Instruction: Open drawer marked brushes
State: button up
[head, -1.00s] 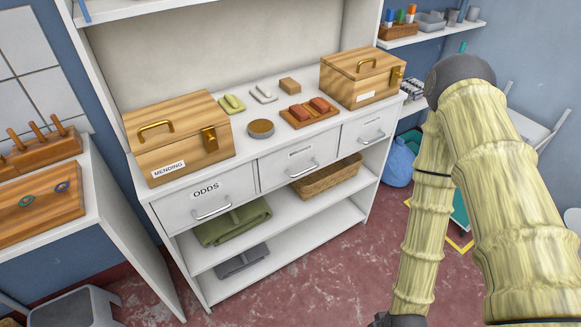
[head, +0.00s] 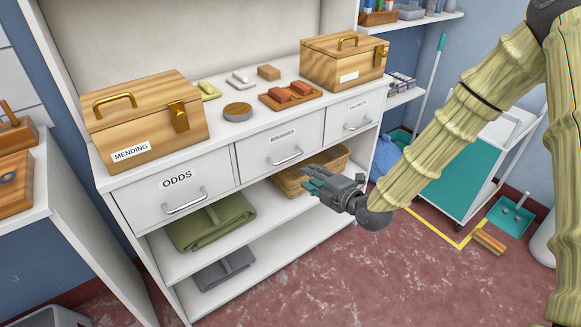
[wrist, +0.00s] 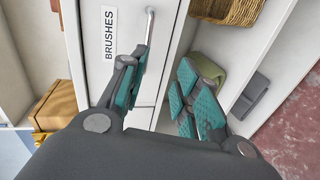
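The drawer marked BRUSHES (wrist: 125,22) is white and shows close in the wrist view, with its label turned sideways and a metal bar handle (wrist: 149,28). It appears to be the middle drawer (head: 268,150) in the head view, where its label is too small to read; its handle (head: 286,159) is in plain sight. The drawer looks shut. My gripper (head: 312,183) is in front of the cabinet, below and to the right of that handle. In the wrist view my gripper (wrist: 166,95) is open with its teal pads apart, and nothing is held.
The ODDS drawer (head: 150,200) is at the left and a third drawer (head: 345,125) at the right, both shut. A wicker basket (head: 295,187) and green folded cloth (head: 215,225) lie on the shelf below. Wooden boxes stand on top. The floor in front is clear.

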aim_at(291, 157)
jog(key=shift+n+t, duration=0.3)
jog(key=shift+n, duration=0.2)
jog(key=x, duration=0.3)
jog(key=r+x, duration=0.1)
jog(key=x, duration=0.7)
jog(key=shift+w+a+r, duration=0.15)
jog(key=shift+w+r, duration=0.2)
jog(key=shift+w, duration=0.05)
grip_shut()
jog(key=shift+s, duration=0.1)
